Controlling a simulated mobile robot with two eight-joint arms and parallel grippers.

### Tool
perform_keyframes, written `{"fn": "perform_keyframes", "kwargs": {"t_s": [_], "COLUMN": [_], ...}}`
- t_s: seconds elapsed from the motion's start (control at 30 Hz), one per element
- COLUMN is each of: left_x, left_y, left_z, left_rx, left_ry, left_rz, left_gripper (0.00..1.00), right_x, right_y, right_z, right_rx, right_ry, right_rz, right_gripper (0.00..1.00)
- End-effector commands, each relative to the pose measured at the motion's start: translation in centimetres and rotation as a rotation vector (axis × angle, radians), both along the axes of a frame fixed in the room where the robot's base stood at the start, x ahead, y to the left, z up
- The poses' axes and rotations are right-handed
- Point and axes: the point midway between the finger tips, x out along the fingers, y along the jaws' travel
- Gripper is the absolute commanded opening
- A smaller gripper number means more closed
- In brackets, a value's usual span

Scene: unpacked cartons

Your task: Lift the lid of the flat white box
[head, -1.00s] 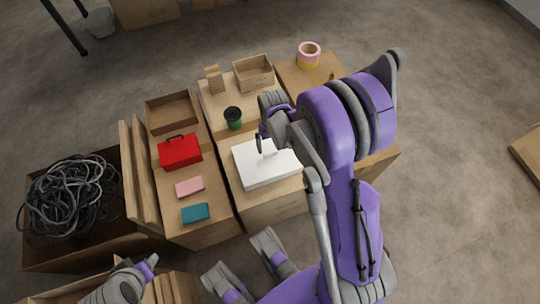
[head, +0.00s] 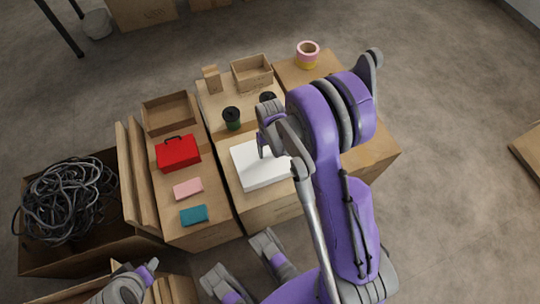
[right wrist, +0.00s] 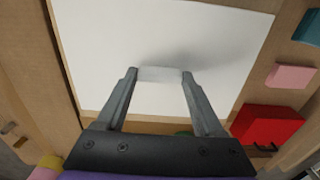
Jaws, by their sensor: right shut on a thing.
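The flat white box (head: 250,175) lies on a carton in the middle of the head view. Its lid fills much of the right wrist view (right wrist: 110,45). A small white tab handle (right wrist: 160,74) stands on the lid. My right gripper (right wrist: 160,75) has a finger on each side of this handle and is shut on it. In the head view my right gripper (head: 262,150) is over the box, and my arm hides the box's right part and the handle. I see no gap under the lid.
A red case (head: 178,154), a pink block (head: 188,188) and a teal block (head: 194,215) sit on the carton to the left. A dark-lidded green cup (head: 231,118) and an open box (head: 252,73) stand behind.

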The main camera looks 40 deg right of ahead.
Motion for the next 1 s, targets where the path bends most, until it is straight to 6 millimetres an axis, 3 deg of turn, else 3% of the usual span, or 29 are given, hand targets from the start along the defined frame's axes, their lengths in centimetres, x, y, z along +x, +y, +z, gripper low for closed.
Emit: {"fn": "perform_keyframes", "kwargs": {"t_s": [0.1, 0.37, 0.8, 1.0], "left_x": [0.0, 0.0, -0.2, -0.2], "left_y": [0.0, 0.0, 0.0, 0.0], "left_z": [0.0, 0.2, 3.0, 3.3], "left_rx": [0.0, 0.0, 0.0, 0.0], "left_ry": [0.0, -0.001, -0.01, -0.012], "left_rz": [0.0, 0.0, 0.0, 0.0], "left_gripper": [0.5, 0.5, 0.5, 0.5], "right_x": [0.0, 0.0, 0.0, 0.0], "right_y": [0.0, 0.0, 0.0, 0.0], "right_z": [0.0, 0.6, 8.6, 10.0], "right_rx": [0.0, 0.0, 0.0, 0.0], "right_ry": [0.0, 0.0, -0.001, 0.0], "right_rz": [0.0, 0.0, 0.0, 0.0], "right_gripper": [0.07, 0.07, 0.07, 0.07]}}
